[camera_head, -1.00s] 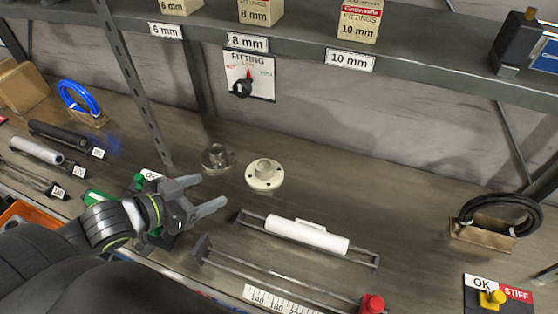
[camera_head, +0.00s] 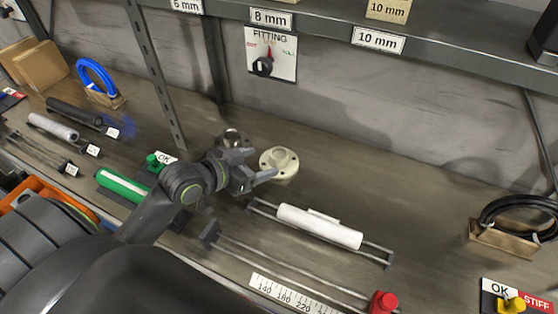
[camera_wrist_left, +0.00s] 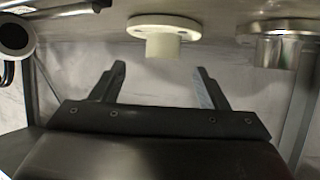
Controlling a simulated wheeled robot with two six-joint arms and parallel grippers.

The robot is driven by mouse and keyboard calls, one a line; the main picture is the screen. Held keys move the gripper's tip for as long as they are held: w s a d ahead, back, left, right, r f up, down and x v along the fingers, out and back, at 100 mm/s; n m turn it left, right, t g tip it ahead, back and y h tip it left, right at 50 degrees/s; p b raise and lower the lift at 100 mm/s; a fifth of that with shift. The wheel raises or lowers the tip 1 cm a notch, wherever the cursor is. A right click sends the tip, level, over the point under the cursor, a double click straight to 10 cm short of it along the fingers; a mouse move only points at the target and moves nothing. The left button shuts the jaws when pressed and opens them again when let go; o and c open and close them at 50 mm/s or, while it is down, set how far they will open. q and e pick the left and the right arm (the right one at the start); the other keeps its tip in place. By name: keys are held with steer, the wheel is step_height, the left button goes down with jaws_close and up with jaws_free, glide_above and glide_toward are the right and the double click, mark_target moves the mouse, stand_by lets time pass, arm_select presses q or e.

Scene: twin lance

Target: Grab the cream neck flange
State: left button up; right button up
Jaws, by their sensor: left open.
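The cream neck flange (camera_head: 280,160), a round disc with bolt holes and a short raised neck, sits on the bench in the head view. My left gripper (camera_head: 262,165) is open and empty just left of it, its fingers pointing toward it. In the left wrist view the flange (camera_wrist_left: 164,35) shows at the top, beyond the gap between the open fingers (camera_wrist_left: 160,80). I see no finger closed on it. My right gripper is not in view.
A grey metal flange (camera_head: 233,139) stands close behind my left gripper. A white tube (camera_head: 318,226) lies on a rack to the front right. A green cylinder (camera_head: 122,185) is at left. The bench right of the cream flange is clear.

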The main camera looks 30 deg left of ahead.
mark_target(278, 154)
arm_select(q)
steer(key=shift+w+r+p+x, duration=0.1)
steer(key=shift+p+x, duration=0.05)
steer(key=shift+x, duration=0.8)
steer(key=shift+w+r+p+x, duration=0.1)
steer(key=shift+p+x, duration=0.1)
steer(key=shift+x, duration=0.75)
steer(key=shift+r+p+x, duration=0.15)
steer(key=shift+x, duration=0.8)
steer(key=shift+a, duration=0.15)
steer(key=c, duration=1.1)
